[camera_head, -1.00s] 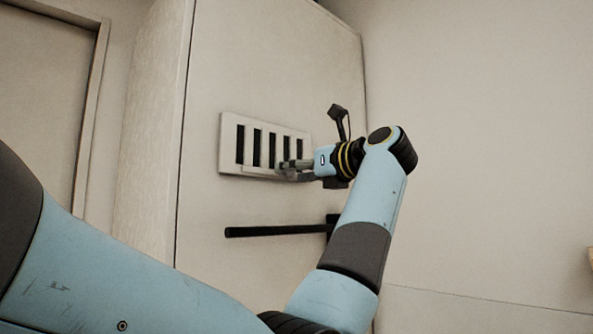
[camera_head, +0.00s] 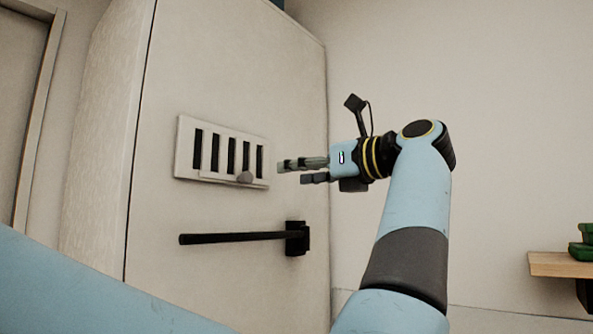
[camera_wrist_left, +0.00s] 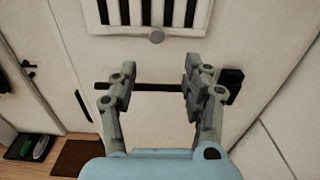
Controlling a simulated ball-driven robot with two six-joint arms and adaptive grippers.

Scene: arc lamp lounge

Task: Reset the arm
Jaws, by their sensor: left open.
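My left gripper (camera_head: 303,171) is open and empty, to the right of a white slotted vent (camera_head: 222,152) on a pale panel, and apart from it. A small grey knob (camera_head: 245,177) sits at the vent's lower edge. In the left wrist view, the two fingers of my left gripper (camera_wrist_left: 157,85) stand apart with nothing between them. Beyond them show the vent (camera_wrist_left: 164,12), the knob (camera_wrist_left: 156,35) and a black bar handle (camera_wrist_left: 160,86). My right gripper is not in view.
The black bar handle (camera_head: 235,238) sticks out below the vent. A wooden shelf (camera_head: 560,264) with green items (camera_head: 581,249) is at the right edge. The left wrist view shows a dark tray with shoes (camera_wrist_left: 33,147) and a brown mat (camera_wrist_left: 80,158) on the floor.

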